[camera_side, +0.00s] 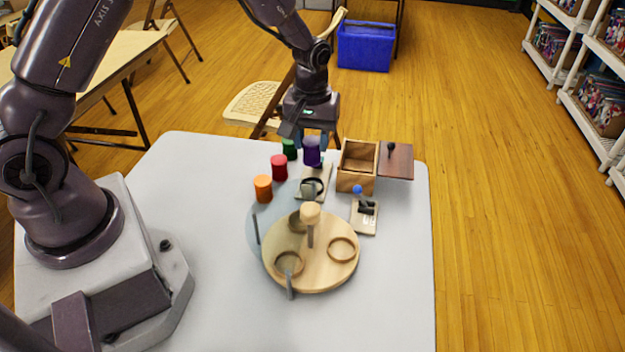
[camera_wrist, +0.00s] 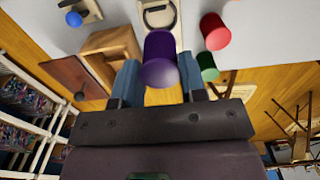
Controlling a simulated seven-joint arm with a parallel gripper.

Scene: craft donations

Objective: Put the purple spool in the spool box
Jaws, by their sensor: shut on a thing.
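The purple spool (camera_side: 312,152) is between the fingers of my gripper (camera_side: 314,138), which is shut on it. In the wrist view the purple spool (camera_wrist: 160,60) sits upright between the two blue fingertips. Its clearance above the table is hard to tell. The spool box (camera_side: 357,168) is wooden and open-topped, just right of my gripper in the side view. In the wrist view the box (camera_wrist: 107,45) is to the left of the spool. A brown lid panel (camera_side: 397,161) with a dark knob sticks out at the box's right side.
Green (camera_side: 289,148), red (camera_side: 279,167) and orange (camera_side: 263,188) spools stand left of the purple one. A small plate with a dark handle (camera_side: 313,184), a blue-knobbed switch board (camera_side: 364,214) and a round wooden turntable (camera_side: 327,271) are nearer.

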